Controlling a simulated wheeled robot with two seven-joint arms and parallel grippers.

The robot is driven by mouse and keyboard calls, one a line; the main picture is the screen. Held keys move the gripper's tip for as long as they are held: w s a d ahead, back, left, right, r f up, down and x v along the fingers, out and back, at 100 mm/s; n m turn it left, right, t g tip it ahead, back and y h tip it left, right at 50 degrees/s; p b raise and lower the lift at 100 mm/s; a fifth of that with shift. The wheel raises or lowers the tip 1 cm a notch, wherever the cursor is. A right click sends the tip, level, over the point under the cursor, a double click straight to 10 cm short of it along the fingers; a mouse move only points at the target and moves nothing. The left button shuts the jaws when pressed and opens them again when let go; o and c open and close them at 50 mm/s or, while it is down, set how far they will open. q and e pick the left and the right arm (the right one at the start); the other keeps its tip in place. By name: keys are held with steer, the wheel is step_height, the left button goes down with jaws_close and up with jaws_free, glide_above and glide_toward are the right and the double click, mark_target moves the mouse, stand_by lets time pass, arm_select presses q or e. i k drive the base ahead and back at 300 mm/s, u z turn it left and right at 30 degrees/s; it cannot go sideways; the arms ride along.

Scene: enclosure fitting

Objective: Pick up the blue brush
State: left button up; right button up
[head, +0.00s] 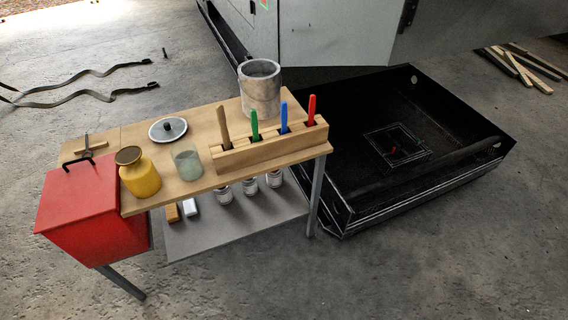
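The blue brush (284,117) stands upright in a slot of a wooden rack (270,149) on the table. Only its blue handle shows; its lower part is hidden in the rack. To its left in the rack are a green-handled brush (254,124) and a brown wooden handle (224,127). A red-handled brush (311,109) stands to its right. Neither of my grippers is in view.
A metal can (260,88) stands just behind the rack. A glass jar (187,161), a yellow jar (139,172) and a lid (168,129) are left of it. A red box (84,208) is at the table's left end. A black tray (440,120) lies right.

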mark_target(284, 104)
steer(key=z, duration=1.5)
steer(key=i, duration=0.65)
steer(key=u, duration=0.65)
steer(key=i, duration=0.6)
steer(key=u, duration=0.55)
